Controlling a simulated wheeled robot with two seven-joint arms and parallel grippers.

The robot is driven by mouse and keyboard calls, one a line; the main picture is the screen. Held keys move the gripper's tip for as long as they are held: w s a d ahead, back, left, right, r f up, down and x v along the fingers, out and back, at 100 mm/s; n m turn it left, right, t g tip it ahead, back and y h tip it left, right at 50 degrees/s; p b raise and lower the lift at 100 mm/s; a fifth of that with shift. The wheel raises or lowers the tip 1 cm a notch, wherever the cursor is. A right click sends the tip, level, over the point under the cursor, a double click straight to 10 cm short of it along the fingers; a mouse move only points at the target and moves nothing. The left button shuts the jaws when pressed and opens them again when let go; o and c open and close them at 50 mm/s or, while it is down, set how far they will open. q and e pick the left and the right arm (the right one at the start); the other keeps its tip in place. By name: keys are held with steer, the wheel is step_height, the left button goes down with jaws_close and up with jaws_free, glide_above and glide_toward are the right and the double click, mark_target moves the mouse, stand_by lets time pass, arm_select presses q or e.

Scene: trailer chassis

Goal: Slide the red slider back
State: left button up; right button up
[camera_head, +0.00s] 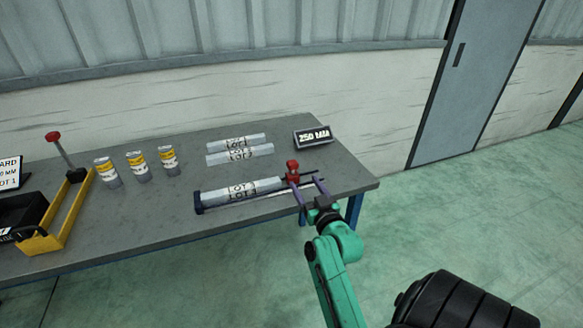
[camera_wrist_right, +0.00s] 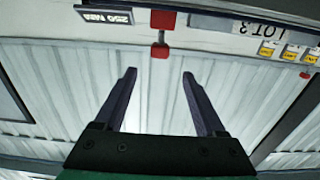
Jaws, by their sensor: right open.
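The red slider (camera_head: 292,168) sits at the right end of a dark rail (camera_head: 198,201) near the table's front edge. A grey tube (camera_head: 262,186) marked LOT 3 lies along the rail, left of the slider. My right gripper (camera_head: 308,184) is open, with its fingers pointing towards the slider from the front right. In the wrist view, which is upside down, the red slider (camera_wrist_right: 162,20) shows beyond and between the fingertips of the open right gripper (camera_wrist_right: 159,74). No contact is clear. My left gripper is out of view.
Two more grey tubes (camera_head: 236,143) lie behind the rail. A display (camera_head: 313,137) stands at the back right. Several yellow-labelled cans (camera_head: 137,167) stand left, beside a yellow frame (camera_head: 60,219) and a red-knobbed lever (camera_head: 54,137). The table's right edge is close to the rail.

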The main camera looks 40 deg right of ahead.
mark_target(294, 168)
steer(key=b+x, duration=0.1)
steer(key=x, duration=0.4)
steer(key=b+x, duration=0.2)
steer(key=x, duration=0.4)
steer(key=shift+d+f+b, duration=0.1)
steer(key=shift+f+b, duration=0.15)
steer(key=shift+b, duration=0.05)
steer(key=shift+w, duration=0.2)
jaws_close()
stand_by(0.4)
